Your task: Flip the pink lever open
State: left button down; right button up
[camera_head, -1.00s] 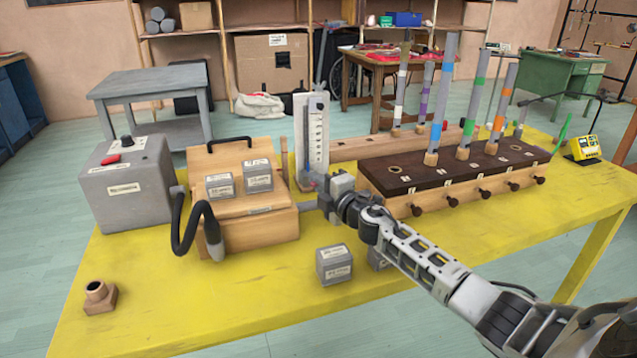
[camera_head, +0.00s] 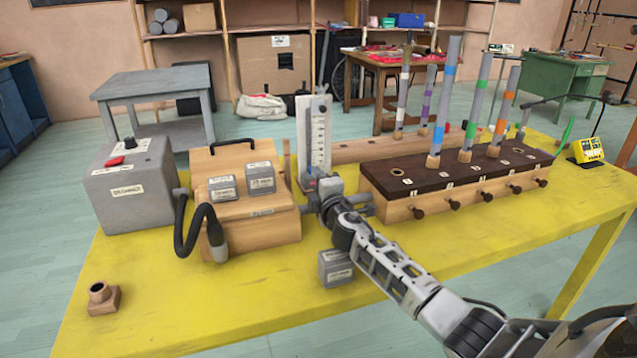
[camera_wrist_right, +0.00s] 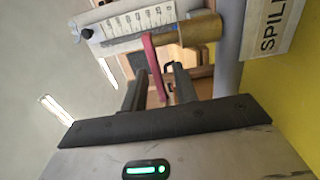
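The pink lever (camera_wrist_right: 153,66) shows in the right wrist view, running down from a brass-coloured valve (camera_wrist_right: 200,30) beside the white scale plate (camera_wrist_right: 137,20). My right gripper (camera_wrist_right: 159,86) is open, with one finger on each side of the lever; contact cannot be made out. In the head view my right gripper (camera_head: 318,187) is at the foot of the upright white gauge (camera_head: 318,135), right of the wooden box (camera_head: 257,230). The lever is too small or hidden to make out there. My left gripper is not in view.
A grey box with a red button (camera_head: 130,190) and a black hose (camera_head: 180,230) stand left. A dark-topped block with coloured tubes (camera_head: 455,172) stands right. A small grey box (camera_head: 335,268) sits under my right arm.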

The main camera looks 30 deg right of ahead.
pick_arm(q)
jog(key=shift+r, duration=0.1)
pick_arm(e)
jog(key=shift+r, duration=0.15)
